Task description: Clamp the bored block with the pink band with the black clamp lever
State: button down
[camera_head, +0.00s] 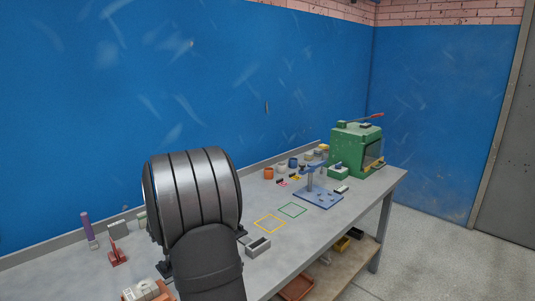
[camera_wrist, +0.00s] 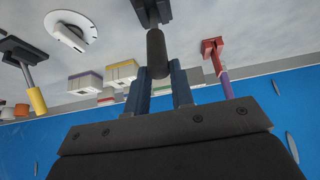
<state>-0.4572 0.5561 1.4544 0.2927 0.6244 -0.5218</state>
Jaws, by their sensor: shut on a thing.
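In the wrist view my gripper (camera_wrist: 159,80) is shut on the black handle (camera_wrist: 156,48) of the black clamp lever (camera_wrist: 152,12). The handle's rounded end shows between the two fingers, and the clamp's dark base runs out of the top edge. No block can be made out under this clamp. A pale block with a purple-looking band (camera_wrist: 85,82) and one with a yellow band (camera_wrist: 122,73) stand apart to the left. I cannot tell whether either is the pink-banded block. In the head view my arm hides the gripper and black lever.
A red clamp with a purple handle (camera_wrist: 213,55) stands close on the right, and a yellow-handled one (camera_wrist: 36,97) on the left. A white disc (camera_wrist: 83,26) lies near it. In the head view a blue press (camera_head: 318,193) and a green machine (camera_head: 352,150) stand farther along the bench.

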jog(key=shift+s+d, duration=0.3)
jog(key=shift+f, duration=0.1)
jog(key=shift+s+d+f, duration=0.2)
jog(key=shift+s+d, duration=0.35)
dwell(0.4)
jog(key=shift+s+d+f, duration=0.2)
jog(key=shift+s+d, duration=0.1)
jog(key=c, duration=1.2)
grip_release()
jog(key=shift+c, duration=0.2)
